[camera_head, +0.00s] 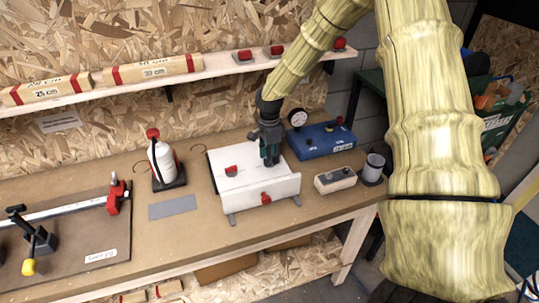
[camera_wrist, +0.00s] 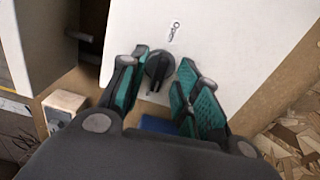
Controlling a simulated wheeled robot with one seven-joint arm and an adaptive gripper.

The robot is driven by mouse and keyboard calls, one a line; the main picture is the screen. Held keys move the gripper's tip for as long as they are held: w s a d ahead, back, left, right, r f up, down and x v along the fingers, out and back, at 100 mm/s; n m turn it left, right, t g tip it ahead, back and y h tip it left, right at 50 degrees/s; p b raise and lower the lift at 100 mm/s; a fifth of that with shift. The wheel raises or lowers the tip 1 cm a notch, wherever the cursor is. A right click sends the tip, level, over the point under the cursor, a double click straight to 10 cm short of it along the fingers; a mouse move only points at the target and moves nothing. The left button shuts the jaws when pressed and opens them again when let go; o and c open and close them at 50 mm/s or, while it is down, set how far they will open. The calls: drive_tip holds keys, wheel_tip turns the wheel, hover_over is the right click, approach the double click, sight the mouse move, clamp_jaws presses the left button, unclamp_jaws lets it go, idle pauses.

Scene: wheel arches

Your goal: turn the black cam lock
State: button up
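The black cam lock (camera_wrist: 157,68) is a round black knob with a raised grip on a white panel (camera_wrist: 215,30). A small key symbol is printed above it. In the wrist view my gripper (camera_wrist: 164,64) has its green-padded fingers apart, one on each side of the knob. The left finger is very close to the knob; I cannot tell if it touches. A gap shows on the right. In the head view my gripper (camera_head: 270,152) points down at the right part of the white box (camera_head: 235,192) and hides the lock.
Red latches (camera_head: 231,170) sit on the box's top and front. A shelf (camera_head: 215,66) runs behind.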

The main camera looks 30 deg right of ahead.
drive_tip(key=shift+f, duration=0.35)
clamp_jaws()
